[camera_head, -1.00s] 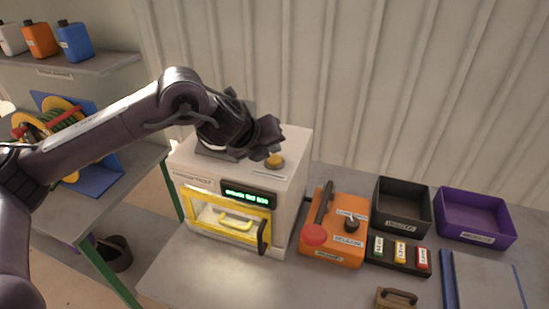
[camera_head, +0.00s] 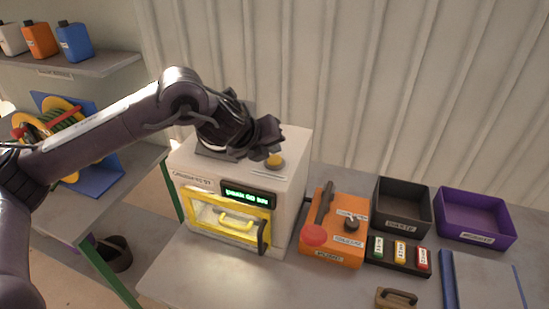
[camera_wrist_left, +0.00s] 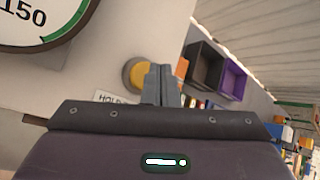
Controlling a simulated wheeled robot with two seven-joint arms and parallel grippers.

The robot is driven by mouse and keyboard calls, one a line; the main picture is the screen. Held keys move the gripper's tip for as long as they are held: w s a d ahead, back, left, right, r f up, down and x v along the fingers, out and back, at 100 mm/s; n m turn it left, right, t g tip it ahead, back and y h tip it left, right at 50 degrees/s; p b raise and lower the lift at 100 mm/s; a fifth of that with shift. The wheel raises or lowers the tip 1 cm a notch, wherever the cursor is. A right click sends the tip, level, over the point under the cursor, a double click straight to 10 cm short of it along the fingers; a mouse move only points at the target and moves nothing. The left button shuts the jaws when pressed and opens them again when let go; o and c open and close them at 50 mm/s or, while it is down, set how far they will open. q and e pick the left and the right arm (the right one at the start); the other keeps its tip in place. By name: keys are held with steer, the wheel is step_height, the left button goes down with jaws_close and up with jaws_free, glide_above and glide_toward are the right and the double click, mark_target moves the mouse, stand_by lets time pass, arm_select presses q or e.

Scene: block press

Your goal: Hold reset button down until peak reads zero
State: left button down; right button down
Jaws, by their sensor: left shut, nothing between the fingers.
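The white press (camera_head: 284,206) stands on the bench with a yellow-framed front door. Its green-lit display (camera_head: 248,197) seems to read "peak" with a small number, perhaps 60; the digits are blurry. The round yellow button (camera_head: 274,161) is on the press's top; it also shows in the left wrist view (camera_wrist_left: 132,74), partly behind the fingers. My left gripper (camera_head: 271,146) is shut and empty, its fingertips at the button's edge. In the left wrist view the closed fingers (camera_wrist_left: 161,80) overlap the button's right side; I cannot tell whether they press it. My right gripper is out of view.
An orange control box (camera_head: 347,255) with a red knob and lever stands right of the press. A black bin (camera_head: 402,228) and a purple bin (camera_head: 475,239) are farther right. A round dial (camera_wrist_left: 45,20) shows close by in the left wrist view.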

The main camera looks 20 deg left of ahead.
mark_target(272, 161)
arm_select(q)
steer(key=shift+f, duration=0.1)
stand_by(0.3)
steer(key=shift+f+b, duration=0.3)
steer(key=shift+b, duration=0.1)
steer(key=shift+f+b, duration=0.45)
steer(key=shift+f, duration=0.1)
stand_by(0.6)
stand_by(1.9)
steer(key=shift+r+p, duration=0.75)
steer(key=shift+r, duration=0.2)
steer(key=shift+r, duration=0.1)
step_height(272, 161, up, 5)
steer(key=p, duration=0.4)
